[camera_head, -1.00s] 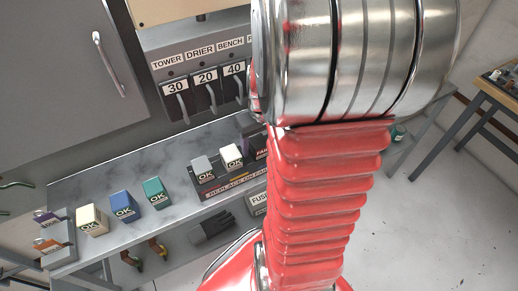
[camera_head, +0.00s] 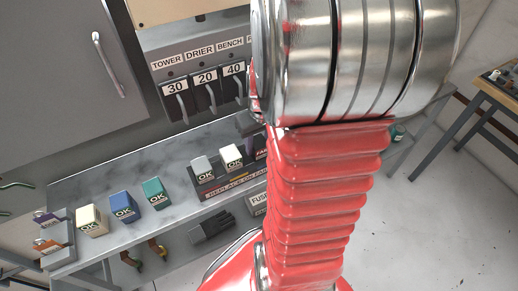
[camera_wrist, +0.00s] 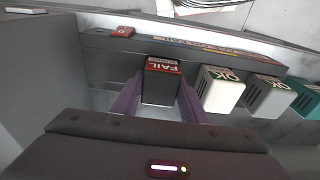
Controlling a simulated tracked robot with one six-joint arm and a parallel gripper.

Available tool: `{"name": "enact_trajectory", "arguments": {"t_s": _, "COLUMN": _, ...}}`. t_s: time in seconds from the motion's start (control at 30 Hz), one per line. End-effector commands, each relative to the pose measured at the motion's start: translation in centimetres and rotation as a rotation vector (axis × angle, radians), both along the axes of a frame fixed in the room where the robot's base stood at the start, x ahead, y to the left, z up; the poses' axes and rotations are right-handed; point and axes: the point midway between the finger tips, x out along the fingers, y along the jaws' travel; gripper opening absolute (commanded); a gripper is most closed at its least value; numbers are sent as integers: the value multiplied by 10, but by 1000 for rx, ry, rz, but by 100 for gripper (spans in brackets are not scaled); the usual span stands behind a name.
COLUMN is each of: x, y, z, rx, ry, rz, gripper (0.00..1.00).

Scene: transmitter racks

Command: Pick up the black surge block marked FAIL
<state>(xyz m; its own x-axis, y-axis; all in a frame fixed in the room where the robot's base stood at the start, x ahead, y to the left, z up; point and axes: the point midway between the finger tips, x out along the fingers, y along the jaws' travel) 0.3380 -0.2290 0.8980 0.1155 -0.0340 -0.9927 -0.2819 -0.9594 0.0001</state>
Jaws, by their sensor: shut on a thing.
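In the wrist view the black surge block (camera_wrist: 162,84) with a red FAIL label is between the two purple fingers of my gripper (camera_wrist: 160,98). The fingers are shut on its sides. The block stands in line with the other blocks at the dark rack (camera_wrist: 100,62); I cannot tell whether it is clear of its seat. In the head view my arm hides most of the block and gripper; only part of a red label (camera_head: 262,154) shows.
In the head view, cream (camera_head: 91,220), blue (camera_head: 124,207) and teal (camera_head: 156,192) OK blocks stand on the bench (camera_head: 100,175). Breaker levers (camera_head: 207,95) are above.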

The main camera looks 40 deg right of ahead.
Motion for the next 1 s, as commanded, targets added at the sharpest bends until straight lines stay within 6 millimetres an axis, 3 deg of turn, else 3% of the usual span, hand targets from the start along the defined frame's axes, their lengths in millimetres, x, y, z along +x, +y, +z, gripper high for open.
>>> {"name": "enact_trajectory", "arguments": {"t_s": 0.37, "x": 1, "y": -1, "z": 13, "rx": -2, "ry": -3, "rz": 1, "gripper": 13}}
{"name": "enact_trajectory", "arguments": {"t_s": 0.8, "x": 1, "y": 0, "z": 85, "rx": -3, "ry": -3, "rz": 0, "gripper": 13}}
{"name": "enact_trajectory", "arguments": {"t_s": 1.0, "x": 0, "y": 0, "z": 99, "rx": 0, "ry": -1, "rz": 1, "gripper": 13}}
